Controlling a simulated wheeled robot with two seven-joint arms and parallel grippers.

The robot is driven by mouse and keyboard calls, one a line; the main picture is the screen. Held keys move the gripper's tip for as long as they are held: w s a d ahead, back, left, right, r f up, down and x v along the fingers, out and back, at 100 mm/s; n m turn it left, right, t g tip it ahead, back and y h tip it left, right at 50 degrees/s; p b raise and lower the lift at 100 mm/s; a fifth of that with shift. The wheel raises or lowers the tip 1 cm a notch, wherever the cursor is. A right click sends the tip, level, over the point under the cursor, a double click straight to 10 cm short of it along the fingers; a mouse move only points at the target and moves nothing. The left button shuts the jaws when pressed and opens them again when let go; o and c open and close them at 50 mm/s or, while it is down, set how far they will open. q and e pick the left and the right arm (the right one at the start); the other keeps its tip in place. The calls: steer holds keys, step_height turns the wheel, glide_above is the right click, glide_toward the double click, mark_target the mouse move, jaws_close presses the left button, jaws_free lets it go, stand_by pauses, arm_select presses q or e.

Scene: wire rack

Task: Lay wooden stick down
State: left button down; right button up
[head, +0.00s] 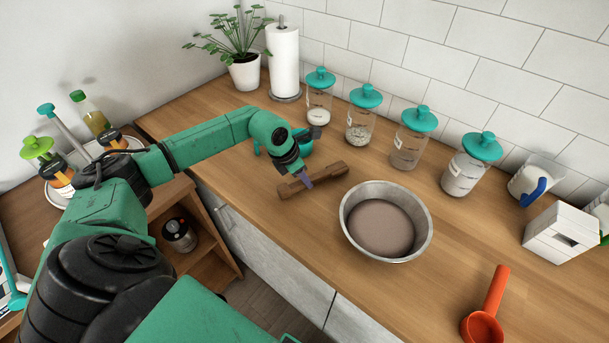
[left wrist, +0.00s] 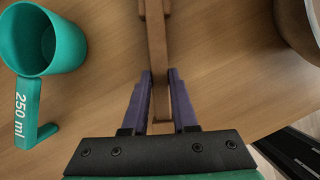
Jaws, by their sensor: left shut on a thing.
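In the left wrist view the stick (left wrist: 157,45) runs away from me between the purple fingers (left wrist: 161,78). My right gripper is not in view.
A metal bowl (head: 425,224) stands close to the right of the stick. A teal measuring cup (left wrist: 50,40) is behind the gripper. Several teal-lidded jars (head: 359,124) line the wall. An orange scoop (head: 494,290) lies at front right. The counter's front edge is near.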

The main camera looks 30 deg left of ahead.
arm_select(q)
steer(key=shift+f, duration=0.55)
steer(key=c, duration=0.7)
jaws_free()
steer(key=shift+r, duration=0.35)
steer(key=b+v, duration=0.4)
steer(key=v, duration=0.7)
steer(key=shift+r, duration=0.3)
